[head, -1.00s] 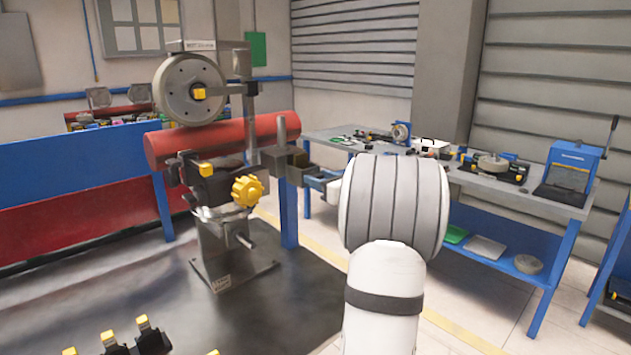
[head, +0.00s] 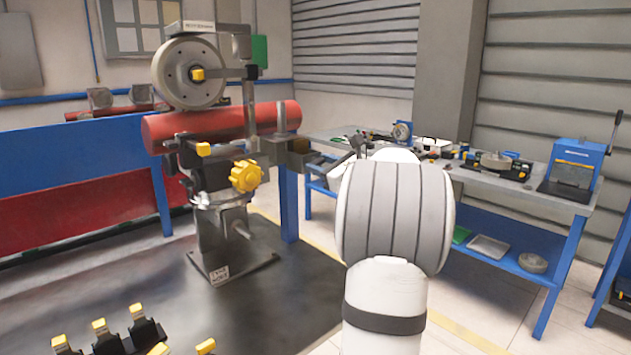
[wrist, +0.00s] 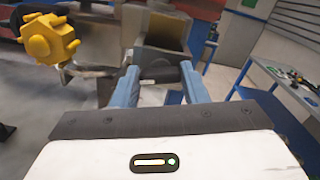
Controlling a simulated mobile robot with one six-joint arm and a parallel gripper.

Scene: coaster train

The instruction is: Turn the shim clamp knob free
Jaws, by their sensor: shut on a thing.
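The yellow lobed knob (head: 245,176) sits on the front of the clamp on the wheel stand; it also shows at upper left in the wrist view (wrist: 50,38). A red tube (head: 222,123) lies across the stand under a grey wheel (head: 188,73). My gripper (wrist: 160,80) is to the right of the knob, apart from it. Its blue fingers are shut on a dark bar-like thing (wrist: 160,74); I cannot tell what it is. In the head view my arm mostly hides the gripper. An open grey box (wrist: 163,42) on the stand is just beyond the fingers.
A blue-legged workbench (head: 480,175) with tools stands at the right. A blue and red panel (head: 85,180) is at the left. Several black yellow-topped pieces (head: 140,325) are at lower left. The dark mat (head: 270,305) in front of the stand has bare room.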

